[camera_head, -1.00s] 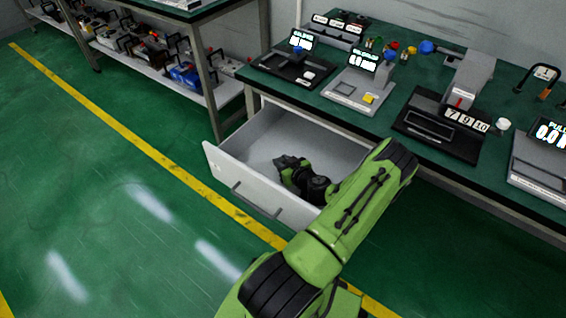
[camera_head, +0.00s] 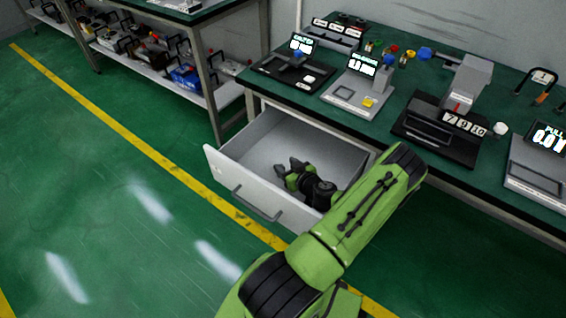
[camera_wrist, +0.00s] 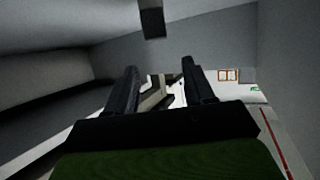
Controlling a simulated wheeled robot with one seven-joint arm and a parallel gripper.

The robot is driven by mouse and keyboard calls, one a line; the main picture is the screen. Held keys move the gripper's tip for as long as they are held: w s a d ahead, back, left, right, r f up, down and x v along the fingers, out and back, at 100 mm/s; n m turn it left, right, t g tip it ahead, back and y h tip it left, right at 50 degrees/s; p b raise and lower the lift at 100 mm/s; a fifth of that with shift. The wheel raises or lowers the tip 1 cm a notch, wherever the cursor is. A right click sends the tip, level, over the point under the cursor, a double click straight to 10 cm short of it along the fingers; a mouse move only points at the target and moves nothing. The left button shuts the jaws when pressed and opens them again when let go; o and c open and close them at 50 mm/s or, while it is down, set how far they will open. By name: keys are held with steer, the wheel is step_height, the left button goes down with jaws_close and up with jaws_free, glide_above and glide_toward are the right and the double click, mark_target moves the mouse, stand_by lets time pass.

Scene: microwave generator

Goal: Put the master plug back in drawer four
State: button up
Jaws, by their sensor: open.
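A pale grey drawer (camera_head: 225,178) is pulled out below the green-topped bench; I cannot read a number on it. My gripper (camera_head: 287,169) is inside the drawer's opening, with its fingers apart. In the wrist view, my gripper (camera_wrist: 158,68) shows two dark fingers spread, with nothing clearly held between them. A small dark block (camera_wrist: 152,20) stands out against the grey drawer interior beyond the fingertips, apart from them. I cannot tell for sure that it is the master plug. In the head view my arm hides part of the drawer's right side.
The bench top (camera_head: 330,108) carries display devices, small coloured-topped pieces, and a black counter unit (camera_head: 440,135) reading 7 9 10. A shelf (camera_head: 150,68) with several devices stands at the left. The green floor (camera_head: 90,200) in front is clear.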

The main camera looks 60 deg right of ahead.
steer(key=v, duration=0.5)
stand_by(0.4)
